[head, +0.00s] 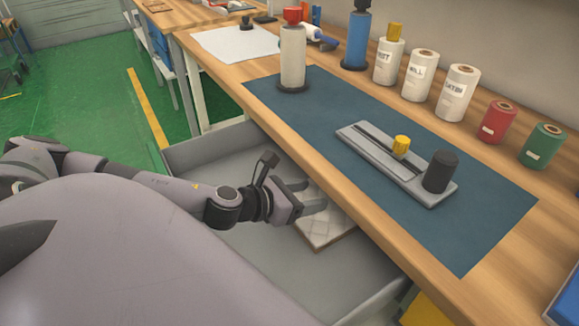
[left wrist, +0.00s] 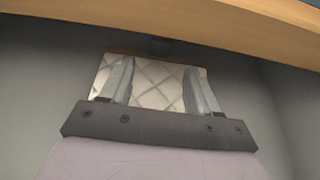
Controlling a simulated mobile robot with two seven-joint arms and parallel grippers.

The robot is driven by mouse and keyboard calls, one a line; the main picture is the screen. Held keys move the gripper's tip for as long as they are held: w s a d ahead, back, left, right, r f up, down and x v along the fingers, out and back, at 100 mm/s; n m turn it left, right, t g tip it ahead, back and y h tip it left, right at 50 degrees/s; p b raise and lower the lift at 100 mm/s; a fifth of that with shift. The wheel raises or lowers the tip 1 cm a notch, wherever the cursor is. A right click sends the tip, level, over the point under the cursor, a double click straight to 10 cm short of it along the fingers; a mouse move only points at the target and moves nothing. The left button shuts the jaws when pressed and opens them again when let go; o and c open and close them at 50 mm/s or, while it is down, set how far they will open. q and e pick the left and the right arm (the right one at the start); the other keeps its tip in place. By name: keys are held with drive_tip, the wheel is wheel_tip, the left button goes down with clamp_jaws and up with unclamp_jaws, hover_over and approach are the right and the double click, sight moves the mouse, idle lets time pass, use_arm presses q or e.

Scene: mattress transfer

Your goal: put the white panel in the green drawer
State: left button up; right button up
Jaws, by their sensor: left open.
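The white panel (head: 326,232) has a quilted, diamond-patterned top and a brown edge. The gripper and table hide part of the panel. My right gripper is not in view.
The wooden table (head: 330,165) overhangs the drawer's far side. On its blue mat (head: 330,105) stands a grey fixture (head: 375,150) with yellow and black knobs. Several rolls and bottles stand along the back. A white sheet (head: 235,42) lies at the far end.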

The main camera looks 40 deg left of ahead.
use_arm(q)
drive_tip(key=v, duration=0.4)
drive_tip(key=shift+s+a+r, duration=0.1)
drive_tip(key=shift+s+r, duration=0.1)
drive_tip(key=shift+s, duration=0.2)
idle(0.4)
